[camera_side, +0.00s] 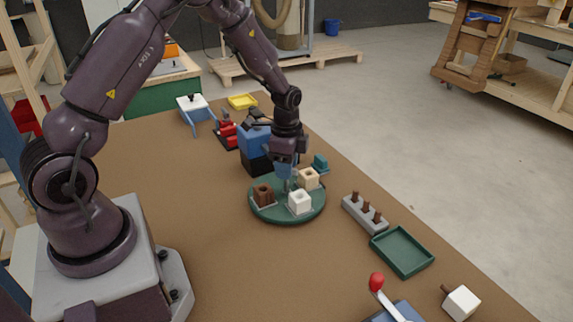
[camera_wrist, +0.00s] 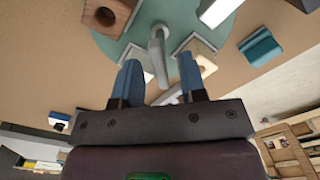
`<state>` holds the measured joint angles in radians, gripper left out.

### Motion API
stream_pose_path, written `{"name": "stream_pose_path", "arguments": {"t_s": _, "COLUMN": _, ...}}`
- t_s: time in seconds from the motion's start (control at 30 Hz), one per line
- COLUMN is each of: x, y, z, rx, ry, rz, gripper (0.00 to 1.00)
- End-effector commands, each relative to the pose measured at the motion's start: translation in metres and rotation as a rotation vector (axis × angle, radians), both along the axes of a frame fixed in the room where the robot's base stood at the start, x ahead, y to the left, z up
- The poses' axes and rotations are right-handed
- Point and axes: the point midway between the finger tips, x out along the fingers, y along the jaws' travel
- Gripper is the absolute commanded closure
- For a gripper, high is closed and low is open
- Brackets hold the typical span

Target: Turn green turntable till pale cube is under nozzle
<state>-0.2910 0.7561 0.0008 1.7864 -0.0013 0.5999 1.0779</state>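The round green turntable (camera_side: 287,214) bears a brown cube (camera_side: 263,194), a white cube (camera_side: 299,203) and a pale wood-coloured cube (camera_side: 308,180), the brown and wood-coloured ones with a visible hole on top. The wrist view shows a grey upright post (camera_wrist: 157,48) on the turntable (camera_wrist: 145,22), the brown cube (camera_wrist: 108,14) and the wood-coloured cube (camera_wrist: 199,52). My gripper (camera_wrist: 159,63) is open over the disc, its blue fingers on either side of the post with gaps. A blue-and-black block (camera_side: 255,140) stands behind; I cannot make out a nozzle.
A teal block (camera_side: 320,162) stands just off the turntable's far right edge. A grey rack with brown pegs (camera_side: 364,214), a green tray (camera_side: 402,252), a red-knobbed lever (camera_side: 377,283) and another white block (camera_side: 461,302) lie to the right. The table left of the turntable is clear.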

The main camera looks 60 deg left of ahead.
Motion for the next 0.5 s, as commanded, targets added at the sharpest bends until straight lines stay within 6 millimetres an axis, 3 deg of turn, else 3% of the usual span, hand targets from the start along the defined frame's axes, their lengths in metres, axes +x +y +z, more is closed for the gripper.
{"name": "stream_pose_path", "arguments": {"t_s": 0.27, "x": 0.0004, "y": 0.0001, "z": -0.0009, "rx": 0.001, "ry": -0.001, "rz": 0.000, "gripper": 0.64}}
{"name": "stream_pose_path", "arguments": {"t_s": 0.4, "x": 0.0004, "y": 0.0001, "z": -0.0007, "rx": 0.001, "ry": -0.001, "rz": 0.000, "gripper": 0.96}}
{"name": "stream_pose_path", "arguments": {"t_s": 0.5, "x": 0.0003, "y": 0.0001, "z": -0.0006, "rx": 0.001, "ry": -0.001, "rz": 0.000, "gripper": 1.00}}
